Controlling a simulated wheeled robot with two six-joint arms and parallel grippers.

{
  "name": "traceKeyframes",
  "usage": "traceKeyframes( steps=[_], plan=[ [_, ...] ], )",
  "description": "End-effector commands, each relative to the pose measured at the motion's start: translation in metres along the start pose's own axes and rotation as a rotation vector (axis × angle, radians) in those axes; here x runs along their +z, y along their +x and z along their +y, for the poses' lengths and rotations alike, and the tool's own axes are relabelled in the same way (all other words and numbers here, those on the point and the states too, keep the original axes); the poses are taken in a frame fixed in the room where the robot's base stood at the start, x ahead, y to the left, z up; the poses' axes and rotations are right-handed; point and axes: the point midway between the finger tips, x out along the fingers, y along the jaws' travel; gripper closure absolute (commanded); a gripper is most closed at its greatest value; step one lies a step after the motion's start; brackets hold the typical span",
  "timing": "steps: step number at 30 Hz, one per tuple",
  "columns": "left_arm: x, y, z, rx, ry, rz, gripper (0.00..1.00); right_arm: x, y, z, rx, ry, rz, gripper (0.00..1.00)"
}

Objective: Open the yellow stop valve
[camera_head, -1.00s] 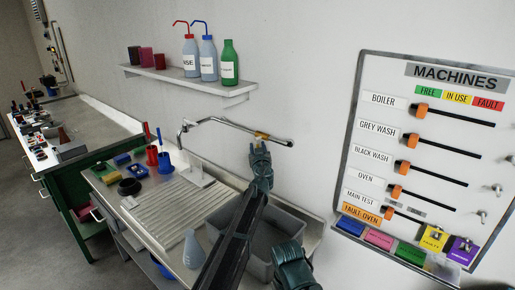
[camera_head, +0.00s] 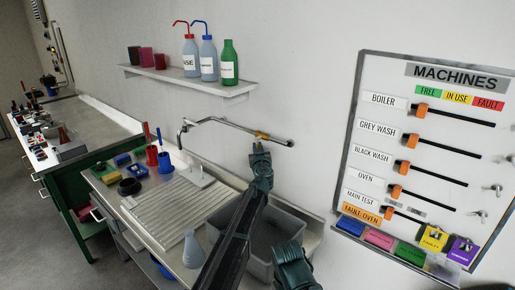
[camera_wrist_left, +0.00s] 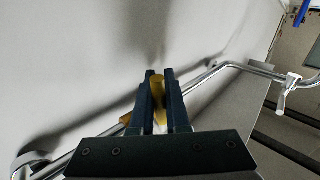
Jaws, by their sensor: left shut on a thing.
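The yellow stop valve (camera_head: 262,135) sits on the metal pipe (camera_head: 228,124) that runs along the wall above the sink. My left gripper (camera_head: 259,150) reaches up to it from below. In the left wrist view the yellow valve handle (camera_wrist_left: 157,92) stands between the two dark fingers of my left gripper (camera_wrist_left: 158,80), which are shut on it. Part of the yellow valve also shows to the left of the fingers. The gripper hides the lower part of the handle.
A grey sink basin (camera_head: 262,262) lies below the arm, beside a ribbed draining board (camera_head: 170,206). A conical flask (camera_head: 193,250) stands at the counter's front edge. A shelf (camera_head: 190,81) with bottles is on the wall at upper left. The MACHINES board (camera_head: 430,150) hangs at right.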

Motion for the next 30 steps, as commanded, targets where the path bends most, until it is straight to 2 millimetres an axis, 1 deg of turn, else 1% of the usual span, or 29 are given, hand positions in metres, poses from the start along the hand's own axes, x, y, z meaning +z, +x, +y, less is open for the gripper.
traceKeyframes(
  steps=[23, 26, 30],
  plan=[
    [0.000, 0.000, 0.000, 0.000, -0.001, -0.001, 1.00, 0.000, 0.000, 0.000, 0.000, 0.000, 0.000, 0.50],
    [-0.001, -0.001, 0.001, -0.001, -0.010, -0.009, 1.00, 0.000, -0.003, 0.000, 0.000, 0.000, 0.000, 0.50],
    [-0.003, -0.003, 0.002, -0.005, -0.041, -0.040, 1.00, 0.001, -0.012, 0.001, 0.000, 0.000, 0.000, 0.50]
  ],
)
